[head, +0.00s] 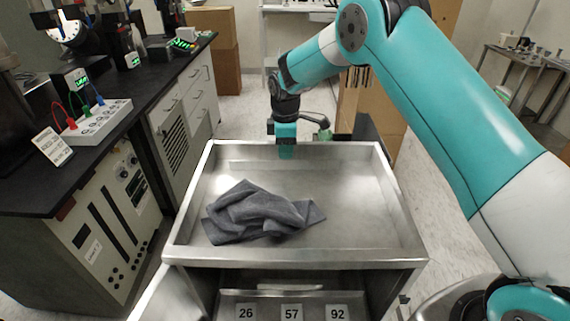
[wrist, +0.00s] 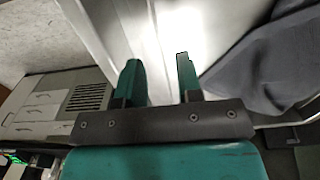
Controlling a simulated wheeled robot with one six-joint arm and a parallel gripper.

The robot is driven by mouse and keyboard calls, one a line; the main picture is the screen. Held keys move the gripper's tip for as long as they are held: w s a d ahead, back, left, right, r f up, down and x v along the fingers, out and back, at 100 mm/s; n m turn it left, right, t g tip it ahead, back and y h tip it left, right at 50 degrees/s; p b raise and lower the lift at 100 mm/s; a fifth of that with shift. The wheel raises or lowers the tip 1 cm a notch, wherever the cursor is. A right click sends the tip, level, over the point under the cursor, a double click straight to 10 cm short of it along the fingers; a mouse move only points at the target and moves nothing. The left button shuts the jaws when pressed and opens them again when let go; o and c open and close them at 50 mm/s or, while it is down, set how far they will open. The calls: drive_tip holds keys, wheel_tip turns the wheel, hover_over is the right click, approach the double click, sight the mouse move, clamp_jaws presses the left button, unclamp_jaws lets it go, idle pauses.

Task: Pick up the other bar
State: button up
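I cannot make out a loose bar for certain in either view. My gripper (head: 286,152) is over the far side of the steel tray (head: 340,243) on top of a cart. In the wrist view its two fingers (wrist: 158,64) are apart with nothing between them. A crumpled dark grey cloth (head: 262,214) lies in the left and middle part of the tray; it also shows at the right in the wrist view (wrist: 270,62). What lies under the cloth is hidden. The rest of the tray floor looks bare.
Below the tray is an open compartment with number cards 26 (head: 246,312), 57 (head: 291,312) and 92 (head: 337,312). A black-topped bench (head: 120,108) with instruments stands left. Cardboard boxes (head: 212,45) stand behind. A metal table (head: 525,62) is far right.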

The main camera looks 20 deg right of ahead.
sight(285, 161)
wheel_tip(285, 161, down, 5)
drive_tip(key=shift+f+p, duration=0.15)
drive_tip(key=shift+p, duration=0.65)
drive_tip(key=shift+a, duration=0.1)
drive_tip(key=shift+c, duration=0.2)
drive_tip(key=shift+w, duration=0.1)
clamp_jaws()
